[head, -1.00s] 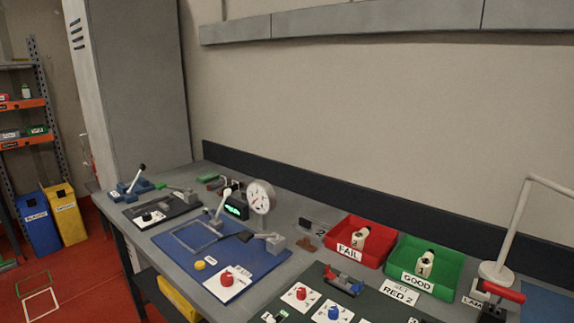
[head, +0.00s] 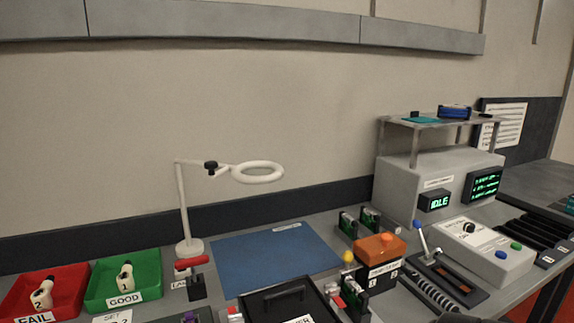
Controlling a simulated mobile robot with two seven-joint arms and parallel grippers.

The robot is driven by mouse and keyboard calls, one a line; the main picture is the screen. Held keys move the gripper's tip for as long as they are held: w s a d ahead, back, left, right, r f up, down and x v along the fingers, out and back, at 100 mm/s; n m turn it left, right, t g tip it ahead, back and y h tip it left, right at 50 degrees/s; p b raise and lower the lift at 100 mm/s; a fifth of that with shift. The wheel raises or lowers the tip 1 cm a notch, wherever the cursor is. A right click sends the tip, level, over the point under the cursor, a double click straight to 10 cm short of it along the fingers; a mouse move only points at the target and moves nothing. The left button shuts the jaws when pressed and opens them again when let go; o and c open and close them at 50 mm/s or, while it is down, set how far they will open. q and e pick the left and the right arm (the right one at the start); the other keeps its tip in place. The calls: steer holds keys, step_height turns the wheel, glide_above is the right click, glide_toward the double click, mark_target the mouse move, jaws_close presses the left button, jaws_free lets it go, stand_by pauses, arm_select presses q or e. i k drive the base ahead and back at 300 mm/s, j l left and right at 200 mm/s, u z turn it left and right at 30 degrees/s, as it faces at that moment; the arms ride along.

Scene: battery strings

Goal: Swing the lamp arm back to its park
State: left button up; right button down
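The lamp (head: 182,205) stands on the bench to the right of the green bin, with a white post on a round base. Its white arm reaches right from the post top to a ring-shaped head (head: 258,173), which hangs above the blue mat (head: 275,258). A black knob (head: 211,166) sits at the arm's joint. A red-handled clamp (head: 192,265) stands just in front of the lamp base, beside a label that is partly hidden. Neither of my grippers is in view.
A red FAIL bin (head: 75,275) and a green GOOD bin (head: 150,262) stand left of the lamp, each holding a numbered white piece. A grey tester reading IDLE (head: 408,178), an orange-topped box (head: 380,246) and a lever unit (head: 440,262) crowd the right. The blue mat is bare.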

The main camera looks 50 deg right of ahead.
mark_target(236, 170)
steer(key=z, duration=1.4)
